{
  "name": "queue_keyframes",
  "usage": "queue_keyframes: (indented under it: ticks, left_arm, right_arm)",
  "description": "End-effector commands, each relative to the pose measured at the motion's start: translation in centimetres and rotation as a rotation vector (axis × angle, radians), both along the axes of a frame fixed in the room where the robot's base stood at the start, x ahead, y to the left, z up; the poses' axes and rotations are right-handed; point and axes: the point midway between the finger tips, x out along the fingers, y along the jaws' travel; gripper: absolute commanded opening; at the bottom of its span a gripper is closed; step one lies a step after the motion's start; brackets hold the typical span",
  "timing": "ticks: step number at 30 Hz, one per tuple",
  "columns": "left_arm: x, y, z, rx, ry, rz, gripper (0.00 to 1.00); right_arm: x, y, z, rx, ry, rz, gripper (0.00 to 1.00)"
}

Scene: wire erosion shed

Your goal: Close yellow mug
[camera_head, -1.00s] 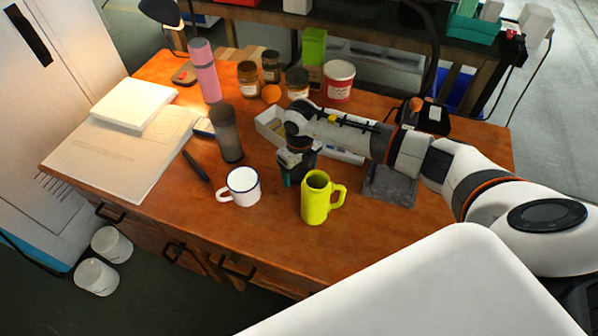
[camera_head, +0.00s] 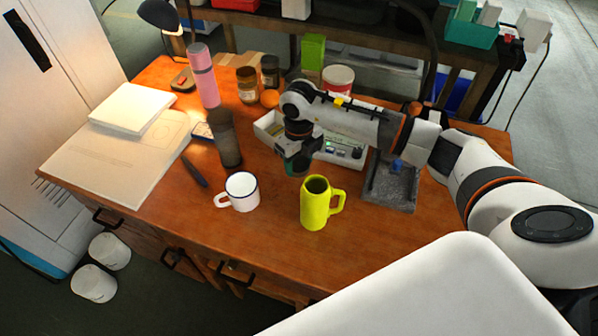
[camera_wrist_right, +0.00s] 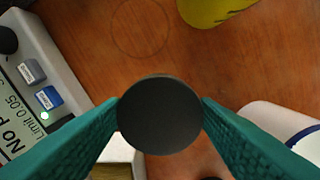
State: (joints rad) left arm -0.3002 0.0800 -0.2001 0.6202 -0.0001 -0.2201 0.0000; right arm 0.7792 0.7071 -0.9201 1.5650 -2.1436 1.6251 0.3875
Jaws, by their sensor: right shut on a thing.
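The yellow mug (camera_head: 315,206) stands upright near the front middle of the table, its handle to the right and its top open. Its side also shows at the top of the right wrist view (camera_wrist_right: 208,8). My right gripper (camera_head: 297,166) is behind the mug and a little to its left, above the table. In the right wrist view its teal fingers (camera_wrist_right: 160,116) are shut on a round black lid (camera_wrist_right: 158,115), one finger on each side. The lid is not clear in the head view. My left gripper is not in view.
A white mug (camera_head: 242,192) stands left of the yellow one, also at the right wrist view's lower right (camera_wrist_right: 285,122). A device with buttons (camera_head: 343,150) is behind the gripper, and a grey tray (camera_head: 391,190) lies to the right. Bare wood lies between the gripper and yellow mug.

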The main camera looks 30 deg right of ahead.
Motion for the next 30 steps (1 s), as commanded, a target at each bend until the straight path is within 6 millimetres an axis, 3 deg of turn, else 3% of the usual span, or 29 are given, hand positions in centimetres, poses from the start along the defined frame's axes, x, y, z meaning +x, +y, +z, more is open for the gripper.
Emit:
queue_keyframes:
  ticks: [7,19,22,23,26,30]
  left_arm:
    - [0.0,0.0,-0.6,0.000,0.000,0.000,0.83]
    - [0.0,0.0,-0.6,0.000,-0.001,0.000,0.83]
    - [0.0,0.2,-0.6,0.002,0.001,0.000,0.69]
    - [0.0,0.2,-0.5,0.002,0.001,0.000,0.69]
    - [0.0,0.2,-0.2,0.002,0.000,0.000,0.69]
    - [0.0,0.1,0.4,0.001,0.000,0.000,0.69]
  right_arm:
    - [0.0,0.0,3.6,0.000,-0.001,0.001,0.33]
    - [0.0,0.0,4.3,0.000,0.000,0.000,0.33]
    - [0.0,0.0,4.4,0.000,0.000,0.008,0.33]
    - [0.0,0.1,4.5,0.000,-0.001,0.019,0.33]
    - [-0.3,0.4,5.6,0.001,-0.006,0.102,0.33]
    - [-1.2,1.1,8.2,-0.001,-0.015,0.355,0.33]
